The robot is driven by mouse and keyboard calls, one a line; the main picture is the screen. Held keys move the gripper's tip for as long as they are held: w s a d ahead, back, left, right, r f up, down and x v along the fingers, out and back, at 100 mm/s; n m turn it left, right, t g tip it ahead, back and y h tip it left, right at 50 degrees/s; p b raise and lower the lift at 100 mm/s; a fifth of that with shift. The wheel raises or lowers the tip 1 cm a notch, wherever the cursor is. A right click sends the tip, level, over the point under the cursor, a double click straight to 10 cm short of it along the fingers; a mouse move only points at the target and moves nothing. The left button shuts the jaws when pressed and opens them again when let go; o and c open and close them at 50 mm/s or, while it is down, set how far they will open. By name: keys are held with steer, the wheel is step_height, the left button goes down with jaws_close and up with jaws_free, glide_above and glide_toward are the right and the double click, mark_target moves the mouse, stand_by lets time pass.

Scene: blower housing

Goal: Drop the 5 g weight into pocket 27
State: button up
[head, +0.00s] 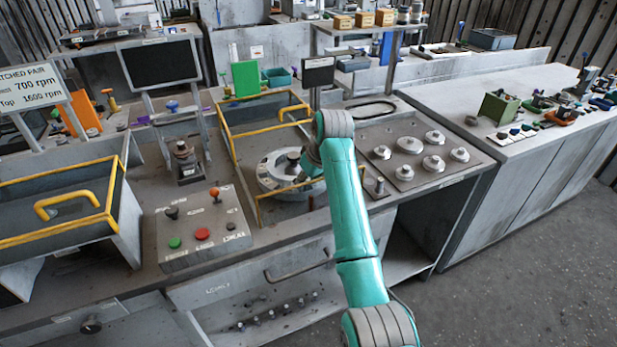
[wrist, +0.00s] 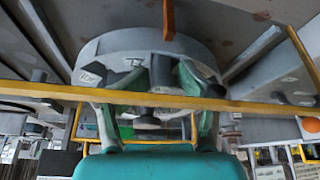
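The grey round rotor (head: 268,184) lies flat inside a yellow-railed housing in the head view. It fills the upper middle of the wrist view (wrist: 105,50), where small rim labels are too blurred to read. I cannot pick out pocket 27. My gripper (wrist: 158,82) reaches over the rotor, its two fingers on either side of a dark grey shape near the centre. I cannot tell whether that shape is the rotor's hub or something held. In the head view my arm partly hides the gripper and rotor. I cannot identify the 5 g weight.
A yellow rail (wrist: 60,92) crosses the wrist view in front of the fingers. A metal plate with several round silver pieces (head: 410,145) lies right of the housing. A control box with buttons (head: 203,228) stands at the left front. A second yellow-railed housing (head: 60,235) is further left.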

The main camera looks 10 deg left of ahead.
steer(key=shift+d, duration=0.1)
stand_by(0.6)
steer(key=shift+w+r, duration=0.1)
steer(key=shift+r, duration=1.25)
steer(key=shift+r, duration=2.45)
